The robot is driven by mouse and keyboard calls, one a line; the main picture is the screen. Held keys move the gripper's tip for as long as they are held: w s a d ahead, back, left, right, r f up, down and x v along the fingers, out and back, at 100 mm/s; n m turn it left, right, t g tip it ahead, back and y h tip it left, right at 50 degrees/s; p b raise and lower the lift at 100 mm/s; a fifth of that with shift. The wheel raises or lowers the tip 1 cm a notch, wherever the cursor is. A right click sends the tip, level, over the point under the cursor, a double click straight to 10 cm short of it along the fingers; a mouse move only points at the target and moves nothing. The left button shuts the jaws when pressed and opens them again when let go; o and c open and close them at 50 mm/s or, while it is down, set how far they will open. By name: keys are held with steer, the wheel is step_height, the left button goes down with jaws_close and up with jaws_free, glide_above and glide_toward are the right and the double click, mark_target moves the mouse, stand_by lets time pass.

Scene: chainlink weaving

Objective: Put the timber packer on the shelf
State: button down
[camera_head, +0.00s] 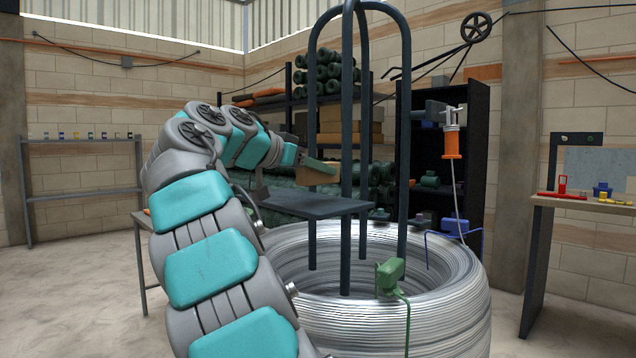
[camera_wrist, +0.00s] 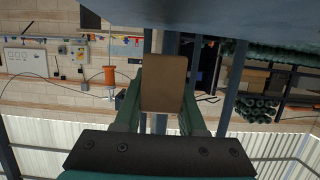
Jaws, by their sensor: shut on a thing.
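The timber packer (camera_wrist: 165,84) is a plain brown block between the green fingers of my gripper (camera_wrist: 160,100) in the wrist view. That view is upside down. In the head view, my gripper (camera_head: 318,172) is shut on the packer (camera_head: 321,165), whose tan edge shows at the fingers. It is held above a dark grey flat shelf (camera_head: 312,206) fixed to the tube frame over a wire coil. A gap shows between gripper and shelf. The shelf's bluish-grey surface (camera_wrist: 230,18) also fills the top of the wrist view. The packer's far side is hidden.
The frame's upright tubes (camera_head: 347,130) stand close to my gripper. The large wire coil (camera_head: 390,310) lies below, with a green clamp (camera_head: 390,275) on its rim. A rack of green rolls (camera_head: 325,75) stands behind. The shelf top looks bare.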

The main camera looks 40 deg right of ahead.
steer(key=shift+w+d+f, duration=0.1)
steer(key=shift+w+d, duration=0.2)
steer(key=shift+w, duration=0.1)
steer(key=shift+f, duration=1.75)
steer(key=shift+f, duration=0.15)
steer(key=shift+c, duration=2.4)
jaws_free()
